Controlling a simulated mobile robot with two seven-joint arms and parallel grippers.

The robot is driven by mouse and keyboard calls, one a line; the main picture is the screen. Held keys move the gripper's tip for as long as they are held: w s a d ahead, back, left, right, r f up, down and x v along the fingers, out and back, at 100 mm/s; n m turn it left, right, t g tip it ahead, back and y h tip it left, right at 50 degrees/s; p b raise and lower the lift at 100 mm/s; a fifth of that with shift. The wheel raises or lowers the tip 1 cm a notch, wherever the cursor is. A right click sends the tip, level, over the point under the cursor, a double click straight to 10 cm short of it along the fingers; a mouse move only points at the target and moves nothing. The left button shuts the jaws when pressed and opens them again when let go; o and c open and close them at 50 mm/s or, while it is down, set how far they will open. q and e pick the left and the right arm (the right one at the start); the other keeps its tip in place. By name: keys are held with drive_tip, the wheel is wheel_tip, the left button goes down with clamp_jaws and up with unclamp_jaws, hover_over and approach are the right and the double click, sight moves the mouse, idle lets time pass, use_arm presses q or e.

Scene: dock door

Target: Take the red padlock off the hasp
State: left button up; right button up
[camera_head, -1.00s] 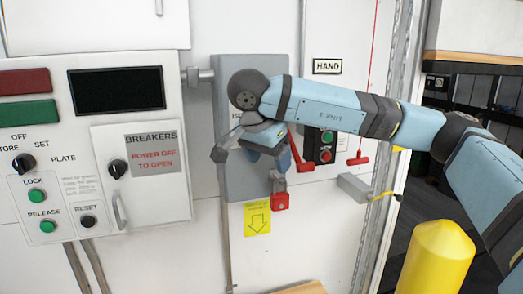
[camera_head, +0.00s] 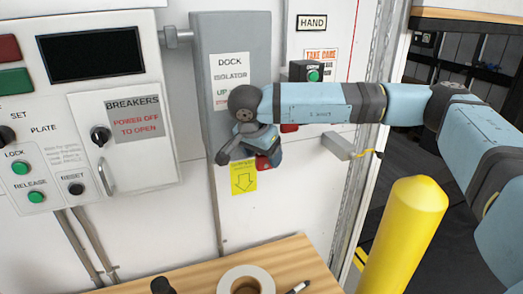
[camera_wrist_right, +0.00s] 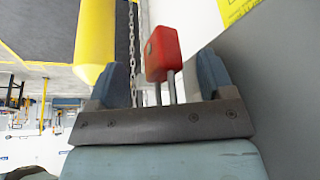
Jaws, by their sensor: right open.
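The red padlock (camera_head: 264,163) hangs low by the grey isolator box (camera_head: 233,45), just right of the yellow arrow label. My right gripper (camera_head: 266,149) is at the padlock and hides much of it. In the right wrist view the red padlock body (camera_wrist_right: 162,54) and its two shackle legs show between the spread fingers of my right gripper (camera_wrist_right: 165,82), with a gap on each side. The gripper is open and not closed on it. The hasp is hidden behind my gripper and wrist. My left gripper is not in view.
A breaker panel (camera_head: 140,130) with a handle is at left. A yellow bollard (camera_head: 405,235) stands at right, and a grey bracket (camera_head: 338,147) sticks out from the wall. A wooden tabletop (camera_head: 200,272) with a tape roll (camera_head: 246,280) is below.

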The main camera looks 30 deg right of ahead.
clamp_jaws()
drive_tip(key=shift+r, duration=0.1)
drive_tip(key=shift+r, duration=0.1)
